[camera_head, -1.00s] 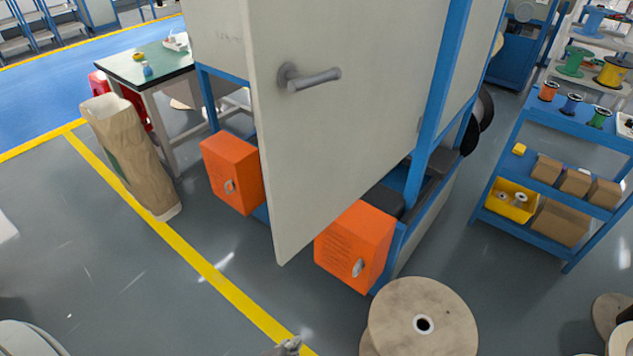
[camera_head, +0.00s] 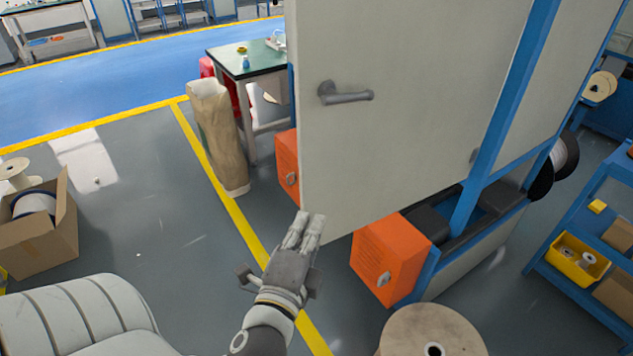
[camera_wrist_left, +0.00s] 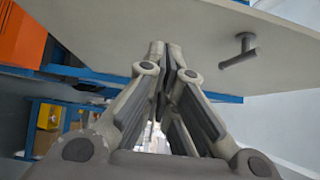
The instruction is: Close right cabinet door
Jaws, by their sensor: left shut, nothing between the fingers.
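The right cabinet door (camera_head: 400,120) is a large light grey panel standing open, swung out toward me from the blue-framed cabinet (camera_head: 500,110). Its grey lever handle (camera_head: 345,93) is near the free left edge. My left gripper (camera_head: 310,218) is shut and empty, with its fingertips at the door's lower left corner in the head view; I cannot tell whether they touch it. In the left wrist view the shut fingers (camera_wrist_left: 168,60) point at the door panel (camera_wrist_left: 130,25), and the handle (camera_wrist_left: 240,52) is to their right. My right gripper is not in view.
Orange boxes (camera_head: 385,265) stand at the cabinet's base below the door. A wooden spool (camera_head: 410,325) is at the bottom. A blue shelf (camera_head: 575,250) is at right, a tall paper sack (camera_head: 217,140) at left. Floor left of the yellow line is partly clear.

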